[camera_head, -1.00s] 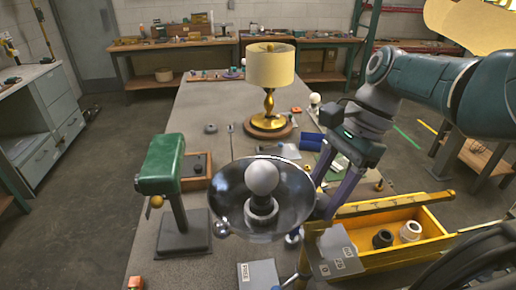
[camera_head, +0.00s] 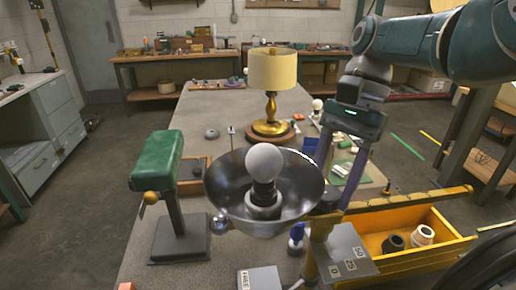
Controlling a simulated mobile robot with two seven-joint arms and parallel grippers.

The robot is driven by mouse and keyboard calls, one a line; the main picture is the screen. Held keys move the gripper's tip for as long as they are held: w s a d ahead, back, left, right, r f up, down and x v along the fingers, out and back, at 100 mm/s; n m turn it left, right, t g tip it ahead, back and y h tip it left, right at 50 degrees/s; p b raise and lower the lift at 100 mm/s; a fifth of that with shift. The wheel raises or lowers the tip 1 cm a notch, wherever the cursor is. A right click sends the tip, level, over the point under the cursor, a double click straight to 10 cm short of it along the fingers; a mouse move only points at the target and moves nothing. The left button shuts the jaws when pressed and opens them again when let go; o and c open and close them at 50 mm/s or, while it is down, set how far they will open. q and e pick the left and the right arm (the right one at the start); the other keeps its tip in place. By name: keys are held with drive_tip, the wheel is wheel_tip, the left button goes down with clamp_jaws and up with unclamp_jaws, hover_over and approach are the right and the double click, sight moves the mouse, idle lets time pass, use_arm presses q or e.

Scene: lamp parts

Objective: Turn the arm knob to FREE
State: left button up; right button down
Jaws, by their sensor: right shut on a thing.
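A reflector lamp with a dark, shiny bowl (camera_head: 225,190) and a white bulb (camera_head: 265,162) stands at the front middle of the table. A label plate reading FREE (camera_head: 258,279) lies below it. A tilted grey plate with number marks (camera_head: 345,252) is on a yellow post right of the bowl. My right gripper (camera_head: 330,198) reaches down at the bowl's right edge. Its purple fingers are shut around a dark rounded part, largely hidden; I cannot tell for certain that it is the arm knob, nor its setting. My left gripper is not in view.
A yellow tray (camera_head: 455,237) with black and white rings stands to the right. A green-headed lamp (camera_head: 158,160) stands left of the bowl. A brass lamp with a cream shade (camera_head: 272,70) stands behind. Bare table (camera_head: 205,103) shows at the back left.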

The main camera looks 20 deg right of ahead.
sight(327, 193)
drive_tip(key=c, duration=0.5)
unclamp_jaws()
drive_tip(key=shift+r, duration=0.1)
drive_tip(key=v, duration=0.4)
drive_tip(key=shift+b+v, duration=1.35)
drive_tip(key=shift+v, duration=1.5)
drive_tip(key=shift+d, duration=0.1)
